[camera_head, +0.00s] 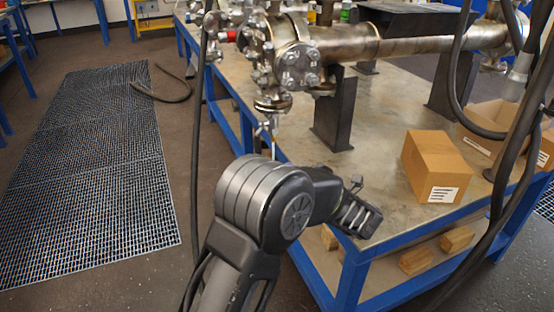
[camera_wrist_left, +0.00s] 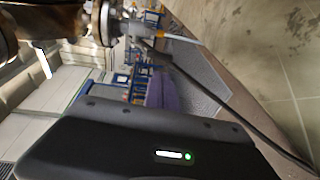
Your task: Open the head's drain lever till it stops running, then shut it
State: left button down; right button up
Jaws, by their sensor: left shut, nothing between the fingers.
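The steel head (camera_head: 290,50) is the flanged end of a horizontal vessel above the bench. A small drain valve (camera_head: 271,101) hangs under it, with a thin pale piece (camera_head: 265,127) below; I cannot tell whether that is the lever or a stream. In the left wrist view, a small valve (camera_wrist_left: 138,28) beside a flange (camera_wrist_left: 106,22) has a pale bar (camera_wrist_left: 183,38) sticking out. My left gripper (camera_head: 356,205) is at the bench's front edge, right of and below the valve, apart from it, shut and empty. My right gripper is not in view.
A cardboard box (camera_head: 436,166) stands on the bench (camera_head: 385,120) to the right, near an open carton (camera_head: 480,145). Black supports (camera_head: 333,115) hold the vessel. Dark cables hang at the right. A floor grating (camera_head: 95,160) and a loose hose (camera_head: 165,95) lie left.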

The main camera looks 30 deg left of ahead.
aim_at(259, 147)
pick_arm(q)
jog(key=b+x, duration=0.4)
jog(key=x, duration=0.9)
jog(key=shift+f, duration=0.15)
jog(key=shift+w+a, duration=0.15)
jog(key=shift+a, duration=0.15)
jog(key=shift+w+a, duration=0.2)
jog(key=shift+a, duration=0.3)
jog(key=shift+w+a, duration=0.1)
jog(key=shift+a, duration=0.2)
